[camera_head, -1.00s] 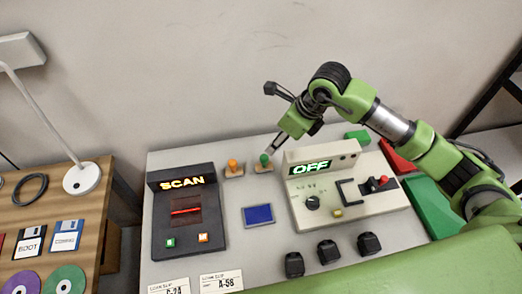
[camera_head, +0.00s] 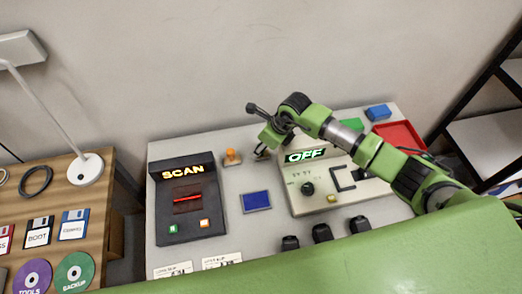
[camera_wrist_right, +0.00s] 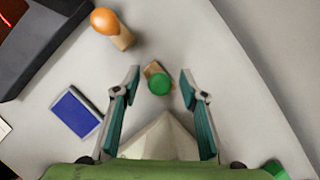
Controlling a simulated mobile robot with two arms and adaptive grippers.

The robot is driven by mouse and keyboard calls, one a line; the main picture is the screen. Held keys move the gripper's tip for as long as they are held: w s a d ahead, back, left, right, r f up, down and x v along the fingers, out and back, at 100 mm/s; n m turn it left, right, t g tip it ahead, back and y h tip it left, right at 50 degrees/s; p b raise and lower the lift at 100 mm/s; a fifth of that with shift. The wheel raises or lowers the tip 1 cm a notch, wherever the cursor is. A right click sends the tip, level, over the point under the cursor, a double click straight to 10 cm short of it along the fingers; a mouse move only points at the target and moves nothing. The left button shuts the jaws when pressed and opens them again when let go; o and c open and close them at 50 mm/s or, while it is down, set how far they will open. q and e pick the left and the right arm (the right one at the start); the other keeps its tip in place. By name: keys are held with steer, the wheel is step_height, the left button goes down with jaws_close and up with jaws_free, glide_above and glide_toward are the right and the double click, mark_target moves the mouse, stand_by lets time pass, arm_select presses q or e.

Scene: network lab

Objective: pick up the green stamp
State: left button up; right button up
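The green stamp (camera_wrist_right: 158,84) stands on its wooden base between the two fingers of my right gripper (camera_wrist_right: 160,73) in the wrist view. The fingers are spread, with a visible gap on each side of the stamp. In the head view my right gripper (camera_head: 262,152) is over the stamp's spot behind the OFF device, and it hides the stamp there. My left gripper is not in view.
An orange stamp (camera_head: 231,157) stands just left of the gripper. The SCAN device (camera_head: 186,222), a blue pad (camera_head: 256,200) and the OFF device (camera_head: 325,206) are close by. A red tray (camera_head: 399,134) lies to the right.

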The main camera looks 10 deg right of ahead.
steer(key=shift+f, duration=0.25)
jaws_close()
steer(key=shift+r, duration=0.15)
steer(key=shift+r+b, duration=0.5)
steer(key=shift+w+r+b, duration=0.15)
steer(key=shift+r+b, duration=0.35)
steer(key=shift+r, duration=0.1)
steer(key=s+r+b, duration=0.4)
steer(key=s+r, duration=0.6)
steer(key=s, duration=0.4)
steer(key=shift+s+d+r, duration=0.15)
steer(key=shift+d+r, duration=0.15)
steer(key=shift+d, duration=0.15)
steer(key=c, duration=1)
jaws_free()
